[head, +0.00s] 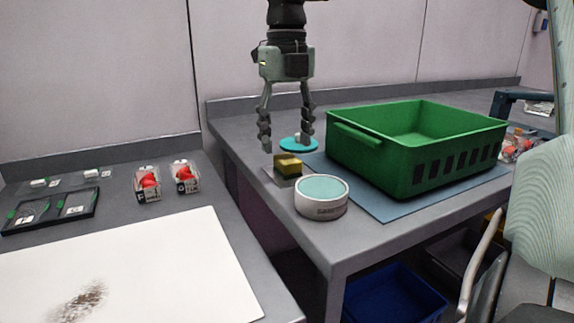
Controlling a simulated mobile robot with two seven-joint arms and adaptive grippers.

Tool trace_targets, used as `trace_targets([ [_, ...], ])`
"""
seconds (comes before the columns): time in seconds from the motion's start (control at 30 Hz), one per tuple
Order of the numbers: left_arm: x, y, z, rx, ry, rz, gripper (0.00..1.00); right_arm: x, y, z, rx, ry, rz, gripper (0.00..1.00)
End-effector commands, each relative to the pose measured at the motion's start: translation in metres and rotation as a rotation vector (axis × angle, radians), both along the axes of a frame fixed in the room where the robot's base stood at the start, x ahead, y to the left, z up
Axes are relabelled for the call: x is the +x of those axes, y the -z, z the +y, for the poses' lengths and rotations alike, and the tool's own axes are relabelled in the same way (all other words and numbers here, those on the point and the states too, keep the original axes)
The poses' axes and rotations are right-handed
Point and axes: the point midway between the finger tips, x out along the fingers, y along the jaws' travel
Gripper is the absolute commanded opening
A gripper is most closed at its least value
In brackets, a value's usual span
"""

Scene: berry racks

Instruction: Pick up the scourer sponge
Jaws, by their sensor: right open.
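The scourer sponge (287,165) is a small yellow block with a darker side. It lies near the left edge of the grey counter, on or beside a small flat light piece. My right gripper (286,143) points down from above, with its two fingers apart and nothing between them. Its fingertips appear just above and behind the sponge in the head view; the exact gap in depth is hard to tell. My left gripper does not show.
A round white tin (321,198) with a teal top stands close in front of the sponge. A teal disc (290,144) lies behind it. A large green crate (400,160) stands on a blue mat (370,206) to the right. Berry boxes (147,183) sit on the left counter.

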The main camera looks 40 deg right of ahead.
Motion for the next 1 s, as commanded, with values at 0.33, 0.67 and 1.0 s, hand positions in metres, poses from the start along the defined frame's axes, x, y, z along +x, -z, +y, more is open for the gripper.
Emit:
trace_targets([
  [0.33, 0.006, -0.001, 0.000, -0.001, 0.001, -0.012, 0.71, -0.001, 0.033, -0.002, 0.001, 0.002, 0.000, 0.57],
  [0.67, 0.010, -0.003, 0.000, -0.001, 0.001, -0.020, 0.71, -0.001, 0.033, -0.002, 0.001, 0.001, 0.000, 0.28],
  [1.0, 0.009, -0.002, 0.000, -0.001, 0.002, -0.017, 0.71, -0.001, 0.032, -0.002, 0.001, 0.001, 0.000, 0.17],
])
